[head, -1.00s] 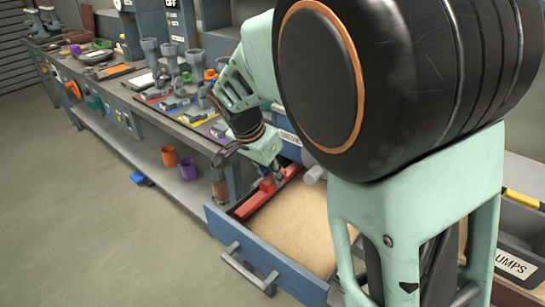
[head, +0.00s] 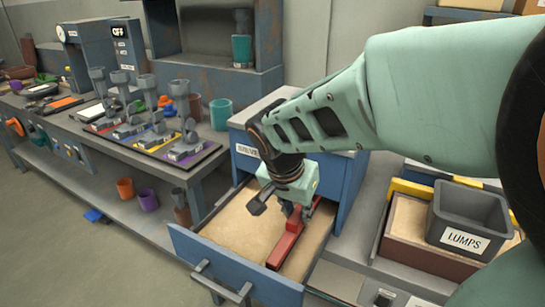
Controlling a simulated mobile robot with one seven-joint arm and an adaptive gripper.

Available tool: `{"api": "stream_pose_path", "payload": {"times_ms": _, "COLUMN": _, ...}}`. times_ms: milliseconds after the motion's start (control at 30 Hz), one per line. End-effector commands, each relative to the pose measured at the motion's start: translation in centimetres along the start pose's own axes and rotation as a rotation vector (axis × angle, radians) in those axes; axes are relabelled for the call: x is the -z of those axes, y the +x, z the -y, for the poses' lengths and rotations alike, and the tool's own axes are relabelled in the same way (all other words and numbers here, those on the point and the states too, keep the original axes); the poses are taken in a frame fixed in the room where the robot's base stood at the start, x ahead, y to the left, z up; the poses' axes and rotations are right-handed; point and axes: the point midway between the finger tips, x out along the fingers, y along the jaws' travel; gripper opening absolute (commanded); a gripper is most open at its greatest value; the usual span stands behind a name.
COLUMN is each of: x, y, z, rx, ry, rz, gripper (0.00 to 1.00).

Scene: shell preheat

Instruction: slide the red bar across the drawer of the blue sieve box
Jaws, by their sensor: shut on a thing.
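The blue sieve box (head: 339,185) stands on the floor with its drawer (head: 215,262) pulled open toward the front. Pale tan sand (head: 245,225) fills the drawer. The red bar (head: 287,243) lies lengthwise, front to back, over the sand in the right part of the drawer. My gripper (head: 297,214) points down and is shut on the upper part of the bar, near its far end. The fingers are partly hidden by the gripper body.
A workbench (head: 190,170) with several small tools and cups runs along the left.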

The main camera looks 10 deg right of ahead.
Motion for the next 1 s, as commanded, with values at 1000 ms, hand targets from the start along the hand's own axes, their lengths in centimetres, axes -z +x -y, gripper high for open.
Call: {"api": "stream_pose_path", "payload": {"times_ms": 1000, "x": -0.2, "y": -0.2, "z": -4.8, "rx": 0.004, "ry": 0.001, "rz": -0.001, "gripper": 0.38}}
